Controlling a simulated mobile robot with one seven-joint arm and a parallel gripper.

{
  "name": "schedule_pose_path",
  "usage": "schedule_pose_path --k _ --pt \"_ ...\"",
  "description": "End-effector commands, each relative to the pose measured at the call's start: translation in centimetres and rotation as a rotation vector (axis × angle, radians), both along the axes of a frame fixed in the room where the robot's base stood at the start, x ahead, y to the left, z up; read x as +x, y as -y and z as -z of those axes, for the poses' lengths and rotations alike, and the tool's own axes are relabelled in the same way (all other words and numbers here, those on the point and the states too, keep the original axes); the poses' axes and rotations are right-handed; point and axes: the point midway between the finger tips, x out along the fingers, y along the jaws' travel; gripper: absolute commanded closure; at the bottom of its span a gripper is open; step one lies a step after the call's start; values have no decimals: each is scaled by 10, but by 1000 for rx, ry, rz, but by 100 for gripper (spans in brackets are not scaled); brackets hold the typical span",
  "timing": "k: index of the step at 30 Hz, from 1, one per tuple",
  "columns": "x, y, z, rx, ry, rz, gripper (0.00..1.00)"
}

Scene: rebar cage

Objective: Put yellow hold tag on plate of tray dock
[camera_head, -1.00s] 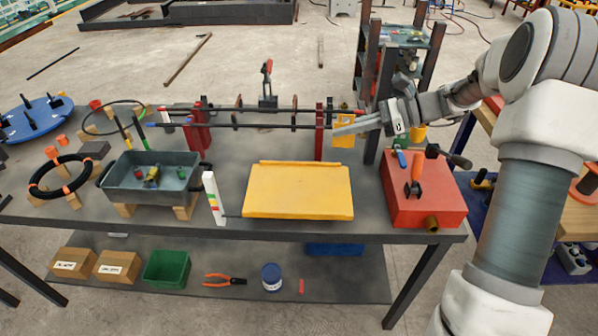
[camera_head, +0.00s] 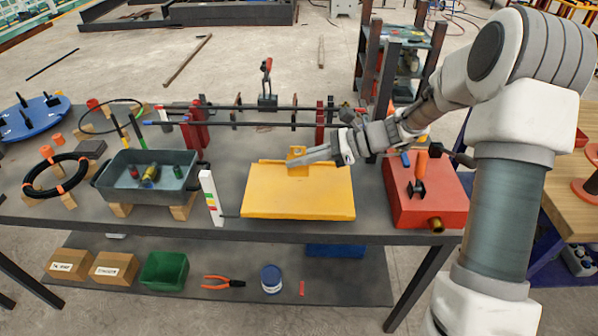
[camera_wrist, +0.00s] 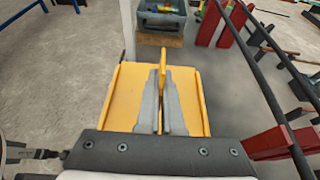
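The yellow hold tag (camera_head: 297,153) is in my gripper (camera_head: 292,161), over the back edge of the yellow plate (camera_head: 298,198) of what looks like the tray dock. In the wrist view the tag (camera_wrist: 163,58) stands edge-on between the two grey fingers of my gripper (camera_wrist: 161,78), which are shut on it. The yellow plate (camera_wrist: 123,97) lies beneath the fingers in that view, flat and empty apart from the tag above it. Whether the tag's lower edge touches the plate I cannot tell.
A red box (camera_head: 433,205) with an orange-handled valve stands right of the plate. A white post (camera_head: 211,197) with coloured marks and a grey bin (camera_head: 125,185) of small parts stand left. Dark bars on red supports (camera_head: 198,130) run behind the plate.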

Motion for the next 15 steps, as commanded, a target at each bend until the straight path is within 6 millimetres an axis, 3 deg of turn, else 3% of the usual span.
schedule_pose_path --k 6,15 --pt "0 0 34 0 -4 1 100" --pt "0 0 36 0 -1 0 100"
